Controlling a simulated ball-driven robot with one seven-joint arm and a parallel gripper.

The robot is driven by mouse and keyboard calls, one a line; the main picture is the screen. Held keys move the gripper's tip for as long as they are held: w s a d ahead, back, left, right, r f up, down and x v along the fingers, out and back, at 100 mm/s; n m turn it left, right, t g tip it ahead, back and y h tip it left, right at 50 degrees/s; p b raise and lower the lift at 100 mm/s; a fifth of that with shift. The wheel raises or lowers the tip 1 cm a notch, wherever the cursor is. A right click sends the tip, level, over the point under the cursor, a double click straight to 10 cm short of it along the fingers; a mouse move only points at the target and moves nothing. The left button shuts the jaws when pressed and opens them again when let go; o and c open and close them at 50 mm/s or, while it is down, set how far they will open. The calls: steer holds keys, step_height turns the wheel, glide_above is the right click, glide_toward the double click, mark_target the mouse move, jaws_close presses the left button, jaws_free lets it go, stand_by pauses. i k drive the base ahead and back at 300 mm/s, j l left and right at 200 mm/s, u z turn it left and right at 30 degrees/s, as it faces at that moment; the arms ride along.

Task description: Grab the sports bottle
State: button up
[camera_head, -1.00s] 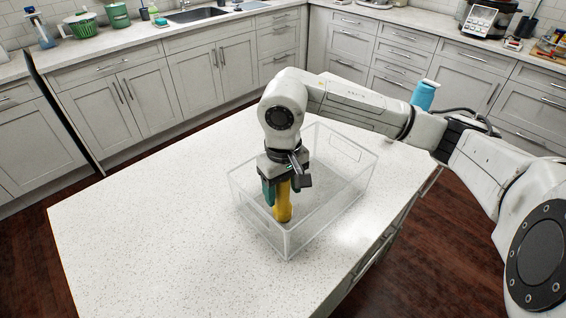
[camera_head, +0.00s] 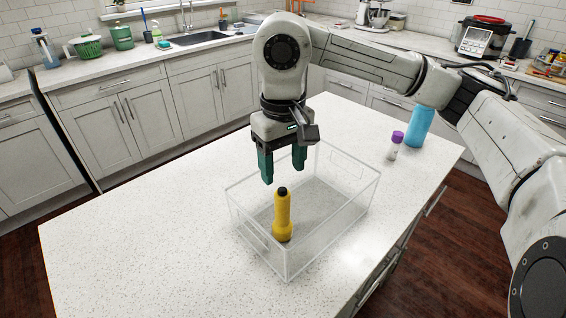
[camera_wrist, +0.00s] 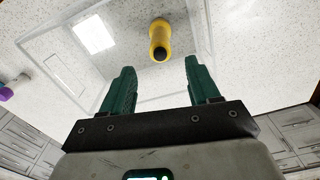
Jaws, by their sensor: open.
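A blue bottle (camera_head: 418,127), which looks like the sports bottle, stands upright near the right end of the white island, partly behind my arm; I cannot make it out in the wrist view. My gripper (camera_head: 283,166) is open and empty above the clear bin (camera_head: 330,235), well to the left of the blue bottle. A yellow object with a black top (camera_head: 282,215) stands upright in the bin below my fingers. In the wrist view it shows (camera_wrist: 160,36) just beyond my open green fingertips (camera_wrist: 160,80).
A small white bottle with a purple cap (camera_head: 395,146) stands just left of the blue bottle. The island top (camera_head: 130,240) is clear left of the bin. Counters with a sink (camera_head: 190,40) and cabinets line the back.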

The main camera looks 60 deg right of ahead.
mark_target(422, 118)
steer(key=k, duration=1)
